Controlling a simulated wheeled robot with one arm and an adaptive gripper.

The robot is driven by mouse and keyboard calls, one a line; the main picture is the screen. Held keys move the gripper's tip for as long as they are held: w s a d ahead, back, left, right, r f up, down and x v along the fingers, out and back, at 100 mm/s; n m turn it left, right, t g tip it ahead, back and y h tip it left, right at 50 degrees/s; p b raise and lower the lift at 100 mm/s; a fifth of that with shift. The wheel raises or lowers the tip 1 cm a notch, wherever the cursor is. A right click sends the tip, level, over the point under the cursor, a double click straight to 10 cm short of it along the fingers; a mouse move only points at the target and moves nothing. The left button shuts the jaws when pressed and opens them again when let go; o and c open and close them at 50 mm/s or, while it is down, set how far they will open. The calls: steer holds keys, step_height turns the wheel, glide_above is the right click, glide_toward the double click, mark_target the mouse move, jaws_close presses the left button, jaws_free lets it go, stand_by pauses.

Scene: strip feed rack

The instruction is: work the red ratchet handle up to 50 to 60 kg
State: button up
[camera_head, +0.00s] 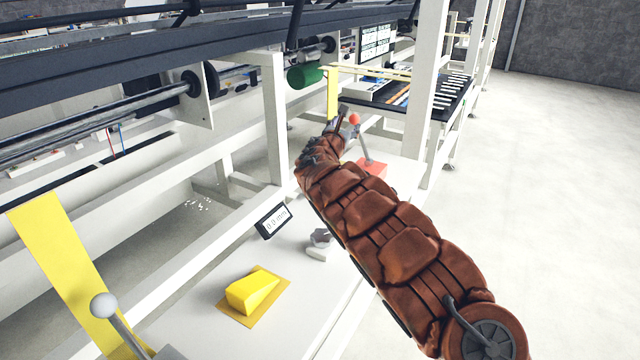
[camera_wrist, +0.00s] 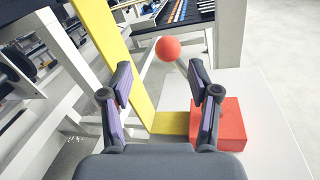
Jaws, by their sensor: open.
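The ratchet handle has a round red knob (camera_head: 354,119) on a thin grey rod that rises from a red block (camera_head: 372,168) on the white bench. In the wrist view the knob (camera_wrist: 167,48) stands beyond and between my fingertips, and the red block (camera_wrist: 232,125) is partly behind the right finger. My gripper (camera_wrist: 160,82) is open with nothing between its fingers. In the head view my gripper (camera_head: 340,122) is beside the knob, partly hidden by my arm. No kilogram reading can be made out.
A small display (camera_head: 273,221) reads about 0.0 mm. A yellow wedge (camera_head: 252,292), a grey knob (camera_head: 320,238) and a silver ball lever (camera_head: 104,306) are nearer. A yellow strip (camera_wrist: 115,55) runs left of the knob. White posts (camera_head: 429,90) stand behind; right floor is clear.

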steer(key=shift+b+v, duration=1.1)
steer(key=shift+v, duration=1.2)
steer(key=shift+d, duration=0.1)
steer(key=s+d+r+m+g+h+p, duration=0.2)
steer(key=s+d+r+m+g+h, duration=0.15)
steer(key=s+d+m, duration=0.55)
steer(key=s+d+r+m+g+h+p, duration=0.15)
steer(key=s+d+r+m+g, duration=0.35)
steer(key=s+d, duration=0.7)
steer(key=s+d+f+m+g, duration=0.1)
steer(key=s+d+m+g, duration=0.15)
steer(key=s, duration=0.35)
steer(key=s+d+f+m+g, duration=0.1)
steer(key=s+d+m+g, duration=0.15)
steer(key=s, duration=0.25)
steer(key=s+a+f+m+g+y+p, duration=0.1)
steer(key=s+a+f+m+y, duration=0.25)
steer(key=s, duration=0.55)
steer(key=s+a+f+m+g+y+p, duration=0.2)
steer(key=s+a+f+m+y, duration=0.15)
steer(key=s, duration=0.55)
steer(key=s+a+f+m+g+y+p, duration=0.1)
steer(key=s+a+f+y, duration=0.1)
steer(key=s+a, duration=0.5)
steer(key=s+a+f+m+y+p, duration=0.1)
steer(key=s+a+f+y, duration=0.2)
steer(key=s+a, duration=0.5)
steer(key=shift+s+a+f+m+g+y, duration=0.2)
steer(key=shift+s+f+m+g+y, duration=0.15)
steer(key=shift+s, duration=0.65)
